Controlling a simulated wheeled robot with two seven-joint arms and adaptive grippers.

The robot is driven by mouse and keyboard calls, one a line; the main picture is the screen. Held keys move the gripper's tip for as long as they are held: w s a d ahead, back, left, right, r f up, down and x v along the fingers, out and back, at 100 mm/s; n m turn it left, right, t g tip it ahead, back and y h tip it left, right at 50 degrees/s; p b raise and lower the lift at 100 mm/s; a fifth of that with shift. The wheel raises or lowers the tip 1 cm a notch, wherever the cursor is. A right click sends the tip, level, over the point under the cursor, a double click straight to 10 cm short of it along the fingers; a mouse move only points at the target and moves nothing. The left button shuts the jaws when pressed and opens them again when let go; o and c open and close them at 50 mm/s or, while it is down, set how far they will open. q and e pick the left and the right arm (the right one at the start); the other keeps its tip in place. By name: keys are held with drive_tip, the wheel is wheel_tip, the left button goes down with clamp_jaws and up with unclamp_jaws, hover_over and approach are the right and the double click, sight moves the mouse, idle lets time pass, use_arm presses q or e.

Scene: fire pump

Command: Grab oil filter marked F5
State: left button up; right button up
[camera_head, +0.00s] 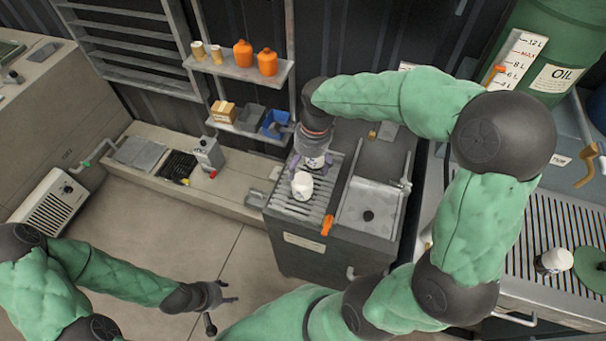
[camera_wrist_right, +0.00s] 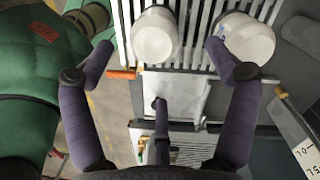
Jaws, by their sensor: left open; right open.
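A white oil filter (camera_head: 302,186) stands on the slatted rack of the dark sink unit. A second white filter (camera_head: 316,161) shows behind it, partly hidden by my right gripper (camera_head: 311,168). The right wrist view shows two white round filters, one (camera_wrist_right: 155,36) ahead between the open fingers and one (camera_wrist_right: 247,40) by the right fingertip. My right gripper is open and holds nothing. I cannot read a mark F5 on any filter. Another white filter-like thing (camera_head: 553,261) stands on the right grating. My left gripper (camera_head: 219,311) is open and empty, low above the floor.
The sink basin (camera_head: 368,207) and an orange handle (camera_head: 327,225) are beside the rack. A wall shelf (camera_head: 240,71) holds orange bottles (camera_head: 243,54); bins (camera_head: 275,123) stand below. A green oil tank (camera_head: 560,40) is at the right. Floor around my left gripper is clear.

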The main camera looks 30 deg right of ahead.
sight(304, 177)
drive_tip(key=f, duration=0.1)
drive_tip(key=f+b, duration=0.1)
drive_tip(key=f, duration=0.2)
drive_tip(key=shift+s+a+f, duration=0.1)
drive_tip(key=shift+a+f, duration=0.25)
drive_tip(key=shift+f, duration=0.35)
drive_tip(key=f+b, duration=0.1)
drive_tip(key=f, duration=0.1)
drive_tip(key=a+f+b, duration=0.1)
drive_tip(key=f, duration=0.2)
drive_tip(key=c, duration=1.4)
drive_tip(key=shift+r, duration=0.1)
